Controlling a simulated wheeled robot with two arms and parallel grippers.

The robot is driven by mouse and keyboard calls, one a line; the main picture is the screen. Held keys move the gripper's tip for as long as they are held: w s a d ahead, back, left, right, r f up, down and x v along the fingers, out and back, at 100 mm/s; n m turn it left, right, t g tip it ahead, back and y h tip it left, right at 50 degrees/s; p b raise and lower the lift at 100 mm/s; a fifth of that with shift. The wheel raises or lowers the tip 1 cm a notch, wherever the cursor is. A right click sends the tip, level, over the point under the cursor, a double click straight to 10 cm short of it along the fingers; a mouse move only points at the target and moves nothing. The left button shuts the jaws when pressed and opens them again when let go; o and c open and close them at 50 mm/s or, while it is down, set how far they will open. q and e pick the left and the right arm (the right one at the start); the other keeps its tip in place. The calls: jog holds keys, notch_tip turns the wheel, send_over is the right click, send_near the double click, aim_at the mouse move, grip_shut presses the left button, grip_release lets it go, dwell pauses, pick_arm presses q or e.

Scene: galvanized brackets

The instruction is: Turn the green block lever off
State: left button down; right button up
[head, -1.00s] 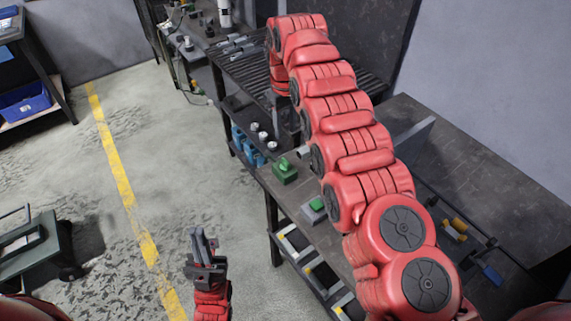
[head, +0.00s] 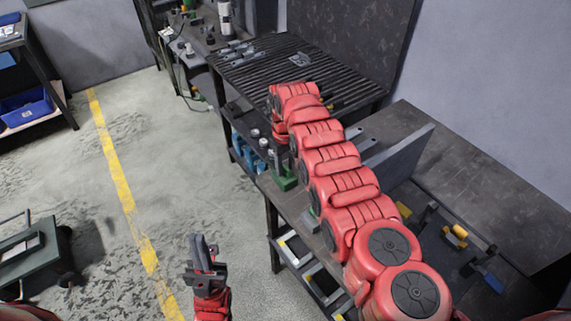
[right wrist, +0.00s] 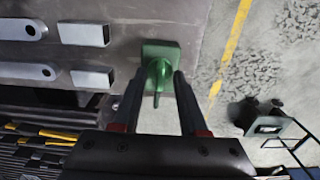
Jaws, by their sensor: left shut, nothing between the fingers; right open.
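The green block (right wrist: 172,50) with its green lever (right wrist: 157,82) shows in the right wrist view, on the grey bench top. The lever points toward my right gripper (right wrist: 159,86), which is open, its fingertips on either side of the lever in the picture. I cannot tell whether they touch it. In the head view the green block (head: 286,183) is partly hidden by my right arm and gripper. My left gripper (head: 204,252) is shut and empty, over the floor left of the bench.
Grey metal brackets (right wrist: 84,34) lie beside the green block in the right wrist view. A grey upright plate (head: 398,165) stands right of my arm. Floor with a yellow line (head: 122,195) is open at left.

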grip_shut()
dwell(0.4)
